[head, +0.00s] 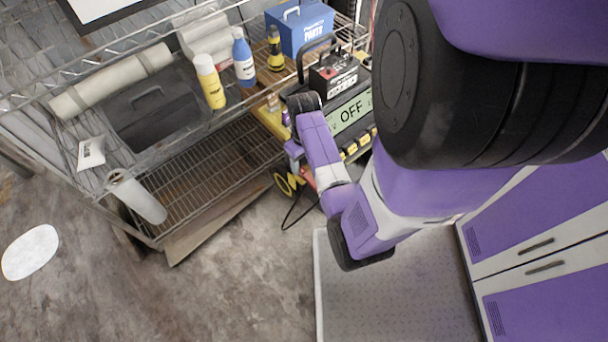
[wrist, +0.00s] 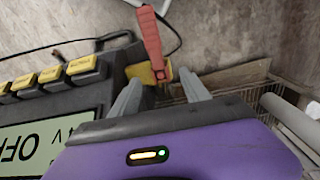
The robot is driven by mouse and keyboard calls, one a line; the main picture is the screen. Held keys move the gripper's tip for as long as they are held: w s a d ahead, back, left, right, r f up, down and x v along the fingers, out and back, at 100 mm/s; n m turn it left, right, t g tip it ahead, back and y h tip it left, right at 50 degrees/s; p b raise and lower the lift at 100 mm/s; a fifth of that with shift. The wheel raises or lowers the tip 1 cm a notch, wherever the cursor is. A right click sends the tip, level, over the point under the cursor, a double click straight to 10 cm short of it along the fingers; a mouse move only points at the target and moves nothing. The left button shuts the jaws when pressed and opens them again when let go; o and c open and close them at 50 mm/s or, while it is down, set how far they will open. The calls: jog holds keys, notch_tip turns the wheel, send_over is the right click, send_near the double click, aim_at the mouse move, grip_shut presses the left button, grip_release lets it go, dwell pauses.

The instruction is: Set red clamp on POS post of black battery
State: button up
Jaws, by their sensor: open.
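The red clamp (wrist: 152,38) shows in the wrist view beyond my fingertips, at a yellow piece (wrist: 140,73) on the side of the charger. My gripper (wrist: 161,77) is open, with one finger on either side of the clamp's near end. I cannot tell whether the fingers touch it. In the head view, my arm mostly hides my gripper (head: 292,160), and a bit of red (head: 309,177) shows beside it. The black battery (head: 335,78) stands behind the charger's display, with some red on its top. Its post markings are too small to read.
The charger (head: 350,115) reads OFF and has yellow buttons (wrist: 86,65). A black cable (wrist: 170,18) runs near the clamp. Floor below is open.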

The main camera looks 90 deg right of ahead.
aim_at(305, 174)
notch_tip(305, 174, down, 5)
jog(key=shift+s+f+b, duration=0.1)
jog(key=shift+f+b, duration=0.1)
jog(key=shift+b, duration=0.5)
grip_shut()
